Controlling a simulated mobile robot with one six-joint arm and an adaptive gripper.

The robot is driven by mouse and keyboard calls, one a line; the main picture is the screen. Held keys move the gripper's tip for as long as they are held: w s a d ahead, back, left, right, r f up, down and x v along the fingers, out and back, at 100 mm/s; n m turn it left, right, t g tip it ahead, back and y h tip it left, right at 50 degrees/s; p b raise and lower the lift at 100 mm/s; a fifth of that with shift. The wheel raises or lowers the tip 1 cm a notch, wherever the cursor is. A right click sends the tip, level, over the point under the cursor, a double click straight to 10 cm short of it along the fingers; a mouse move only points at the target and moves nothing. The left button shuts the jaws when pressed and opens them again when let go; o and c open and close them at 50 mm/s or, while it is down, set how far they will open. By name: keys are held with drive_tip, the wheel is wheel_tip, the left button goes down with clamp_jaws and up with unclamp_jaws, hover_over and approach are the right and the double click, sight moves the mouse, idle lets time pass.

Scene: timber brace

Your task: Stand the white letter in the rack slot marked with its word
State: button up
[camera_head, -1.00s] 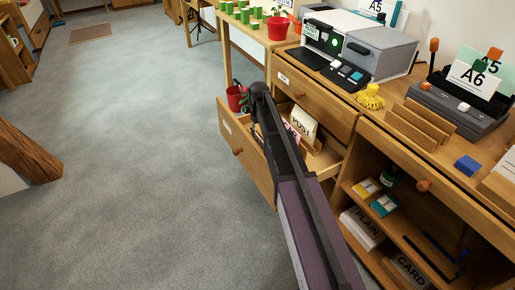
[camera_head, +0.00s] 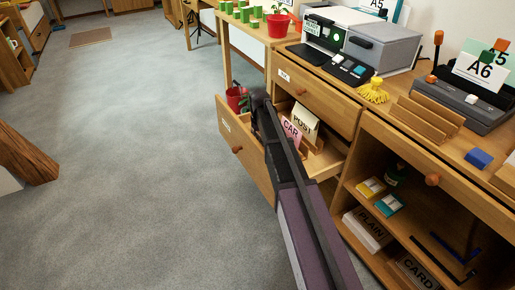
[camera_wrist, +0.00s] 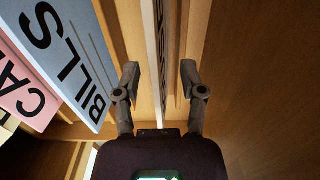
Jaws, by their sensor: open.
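My gripper (camera_wrist: 160,78) is open, its two fingers on either side of a thin pale upright piece (camera_wrist: 159,45) seen edge-on. In the head view, my arm reaches into the open drawer (camera_head: 244,150), where a cream POST card (camera_head: 305,121) and the pink CAR card (camera_head: 291,132) stand. My gripper's fingertips are hidden there.
A wooden slotted rack (camera_head: 424,118) stands on the desk top beside a yellow tassel-like item (camera_head: 374,92) and a blue block (camera_head: 479,159). A red pot (camera_head: 236,99) shows beyond the drawer. Open shelves (camera_head: 405,220) lie right of my arm.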

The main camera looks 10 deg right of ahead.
idle(0.5)
clamp_jaws()
drive_tip(key=shift+r, duration=0.25)
wheel_tip(320, 180, up, 10)
drive_tip(key=p, duration=1)
drive_tip(key=shift+f, duration=0.2)
idle(0.6)
wheel_tip(320, 180, up, 35)
drive_tip(key=p, duration=3.5)
drive_tip(key=shift+r, duration=0.15)
